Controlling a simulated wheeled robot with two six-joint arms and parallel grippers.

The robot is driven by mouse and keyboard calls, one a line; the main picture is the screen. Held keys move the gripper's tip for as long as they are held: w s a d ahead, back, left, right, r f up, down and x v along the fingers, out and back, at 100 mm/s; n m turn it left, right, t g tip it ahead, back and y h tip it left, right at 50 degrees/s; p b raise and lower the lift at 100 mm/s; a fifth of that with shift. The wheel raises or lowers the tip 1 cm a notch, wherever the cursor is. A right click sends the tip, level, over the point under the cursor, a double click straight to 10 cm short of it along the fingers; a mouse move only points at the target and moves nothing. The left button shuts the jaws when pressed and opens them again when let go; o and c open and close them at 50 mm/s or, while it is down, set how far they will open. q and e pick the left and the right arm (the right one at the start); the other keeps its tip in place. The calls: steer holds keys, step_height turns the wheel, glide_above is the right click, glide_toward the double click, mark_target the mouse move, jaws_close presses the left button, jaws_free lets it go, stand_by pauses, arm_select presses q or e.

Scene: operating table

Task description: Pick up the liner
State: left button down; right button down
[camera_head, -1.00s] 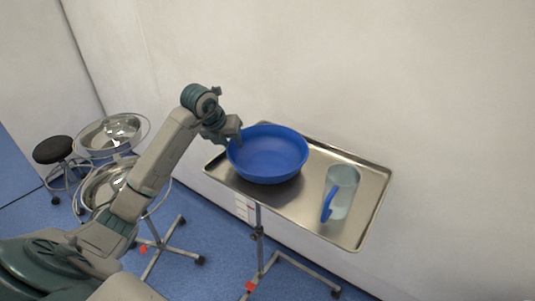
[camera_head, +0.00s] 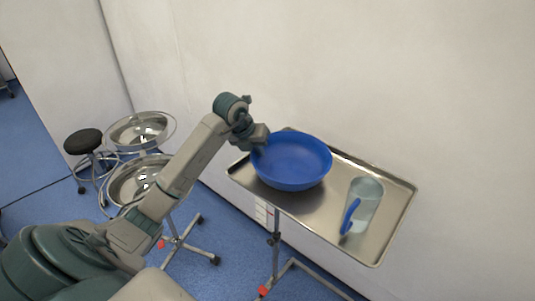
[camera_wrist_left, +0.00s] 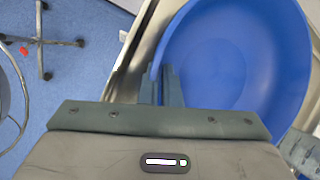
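A blue round bowl (camera_head: 291,162), which I take to be the liner, is over the left part of a metal tray (camera_head: 315,208). I cannot tell whether its base touches the tray. My left gripper (camera_head: 259,143) is at the bowl's left rim. In the left wrist view its two fingers (camera_wrist_left: 160,85) are close together, one on each side of the rim of the bowl (camera_wrist_left: 235,60), and appear shut on it. The inside of the bowl looks empty. My right gripper is not in view.
A clear jug (camera_head: 366,203) with a blue handle stands on the tray's right part. Left of the tray are a stand with two steel basins (camera_head: 140,130) and a black stool (camera_head: 83,141). A white wall (camera_head: 420,90) is close behind the tray.

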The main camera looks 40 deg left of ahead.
arm_select(q)
steer(key=shift+r, duration=0.5)
step_height(320, 180, up, 3)
steer(key=shift+f+p, duration=0.1)
steer(key=shift+p, duration=1)
steer(key=s, duration=0.2)
steer(key=s+a+b, duration=0.1)
steer(key=s, duration=0.2)
steer(key=s+a+b, duration=0.1)
steer(key=s, duration=0.2)
steer(key=shift+s, duration=0.25)
steer(key=shift+s+a+b, duration=0.1)
steer(key=shift+s+b, duration=0.4)
steer(key=shift+s, duration=0.2)
steer(key=s+r+p, duration=0.1)
steer(key=s+p, duration=0.5)
steer(key=p, duration=0.7)
steer(key=shift+a, duration=0.4)
